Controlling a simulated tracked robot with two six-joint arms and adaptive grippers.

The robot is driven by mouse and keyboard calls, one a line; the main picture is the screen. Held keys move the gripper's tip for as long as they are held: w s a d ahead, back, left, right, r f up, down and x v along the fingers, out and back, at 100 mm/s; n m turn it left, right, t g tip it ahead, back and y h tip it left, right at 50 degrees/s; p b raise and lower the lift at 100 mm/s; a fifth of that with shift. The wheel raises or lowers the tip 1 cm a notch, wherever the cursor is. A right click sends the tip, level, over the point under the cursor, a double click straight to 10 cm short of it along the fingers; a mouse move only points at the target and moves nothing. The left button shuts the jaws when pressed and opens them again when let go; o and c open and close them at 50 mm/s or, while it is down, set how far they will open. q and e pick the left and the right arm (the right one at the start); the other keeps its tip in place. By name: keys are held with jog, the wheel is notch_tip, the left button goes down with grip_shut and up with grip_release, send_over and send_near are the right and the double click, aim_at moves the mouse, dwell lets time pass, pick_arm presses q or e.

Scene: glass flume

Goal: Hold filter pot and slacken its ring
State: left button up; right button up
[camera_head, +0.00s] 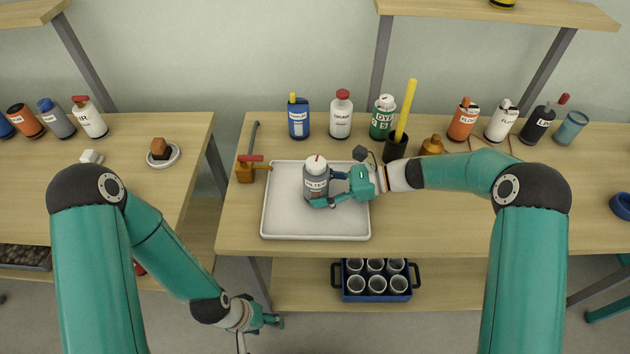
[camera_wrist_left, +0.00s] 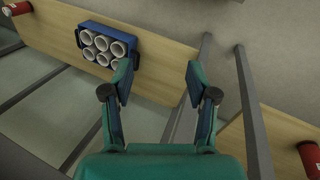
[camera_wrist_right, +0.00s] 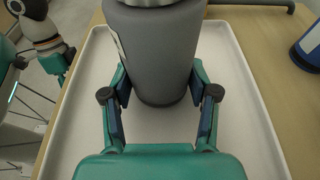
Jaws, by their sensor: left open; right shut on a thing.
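The filter pot (camera_head: 316,181) is a grey cylinder with a white label and a pale ring (camera_head: 316,165) at its top, with a small red mark. It stands upright on a white tray (camera_head: 283,222). My right gripper (camera_head: 325,190) is shut on the pot from the right. In the right wrist view its fingers (camera_wrist_right: 160,92) lie on both sides of the grey body (camera_wrist_right: 157,55); the ring is mostly cut off there. My left gripper (camera_head: 272,322) hangs low in front of the bench. In the left wrist view (camera_wrist_left: 158,80) it is open and empty.
A brass valve with a red handle (camera_head: 247,170) sits left of the tray. Bottles, a black cup with a yellow rod (camera_head: 397,145) and a brass piece (camera_head: 433,145) stand behind and right. A blue crate of white cups (camera_head: 376,280) sits on the lower shelf. The bench's right front is clear.

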pick_arm(q)
jog(key=shift+d, duration=0.1)
dwell(0.5)
jog(key=w+d+r+m+g+y, duration=0.25)
jog(key=d+r+g, duration=0.45)
jog(key=d+r, duration=0.8)
notch_tip(320, 180, up, 23)
jog(key=m+t, duration=0.6)
jog(key=t, duration=0.2)
send_over(316, 163)
jog(key=shift+s+d+n+h, duration=0.1)
jog(key=shift+s+n+h, duration=0.15)
jog(key=shift+s+h, duration=0.15)
jog(key=shift+w+r+t+y, duration=0.25)
jog(key=shift+w+t+y, duration=0.15)
jog(key=shift+y, duration=0.05)
jog(key=shift+a+f, duration=0.2)
jog(key=shift+f, duration=3.25)
